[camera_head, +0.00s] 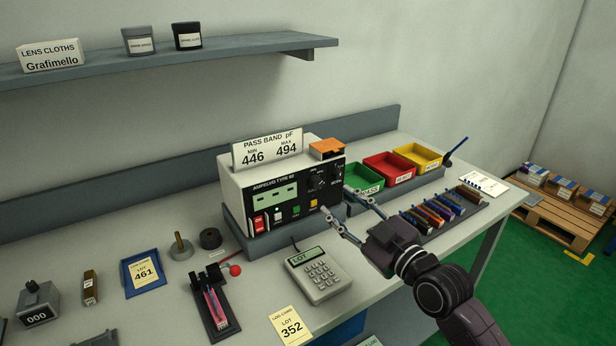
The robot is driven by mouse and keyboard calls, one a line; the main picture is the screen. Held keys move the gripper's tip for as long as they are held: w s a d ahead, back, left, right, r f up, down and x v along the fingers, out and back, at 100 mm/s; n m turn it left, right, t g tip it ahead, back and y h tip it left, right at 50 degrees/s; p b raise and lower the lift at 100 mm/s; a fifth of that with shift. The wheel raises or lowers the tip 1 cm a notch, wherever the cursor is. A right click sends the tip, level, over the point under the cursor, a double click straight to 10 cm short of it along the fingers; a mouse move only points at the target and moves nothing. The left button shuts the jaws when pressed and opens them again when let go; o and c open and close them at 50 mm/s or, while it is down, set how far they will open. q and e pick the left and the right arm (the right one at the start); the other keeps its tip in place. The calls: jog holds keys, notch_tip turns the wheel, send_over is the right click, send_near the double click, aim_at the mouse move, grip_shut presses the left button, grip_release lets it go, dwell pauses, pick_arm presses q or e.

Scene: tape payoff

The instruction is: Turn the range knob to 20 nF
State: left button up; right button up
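The white meter (240,185), marked AMPELVO TYPE 88, stands on a raised grey stand at the back of the bench. Its dark front panel (297,196) has a display, a red switch, small coloured buttons and dark knobs (322,184) at the right end. The knob labels and pointer settings are too small to read, so I cannot tell the range setting. My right gripper (336,199) is open, with its two fingers spread just in front of the panel's lower right corner. I see nothing between its fingers, and contact with the panel cannot be told. My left gripper is not in view.
A PASS BAND card (267,148) reading 446 to 494 pF stands on the meter. Green (364,184), red (390,168) and yellow (418,157) bins stand to its right. A keypad (318,273) lies in front. A tray of coloured parts (472,198) sits beyond my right arm.

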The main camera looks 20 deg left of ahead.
aim_at(318, 184)
jog(key=x, duration=0.4)
jog(key=shift+w+r, duration=0.1)
jog(key=shift+r, duration=0.15)
jog(key=x, duration=0.3)
jog(key=shift+w+a+f, duration=0.1)
jog(key=shift+a+f, duration=0.1)
jog(key=shift+f, duration=0.05)
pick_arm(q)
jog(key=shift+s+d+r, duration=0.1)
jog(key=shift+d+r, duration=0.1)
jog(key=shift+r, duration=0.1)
pick_arm(e)
jog(key=shift+w+a, duration=0.2)
jog(key=shift+a, duration=0.05)
grip_shut()
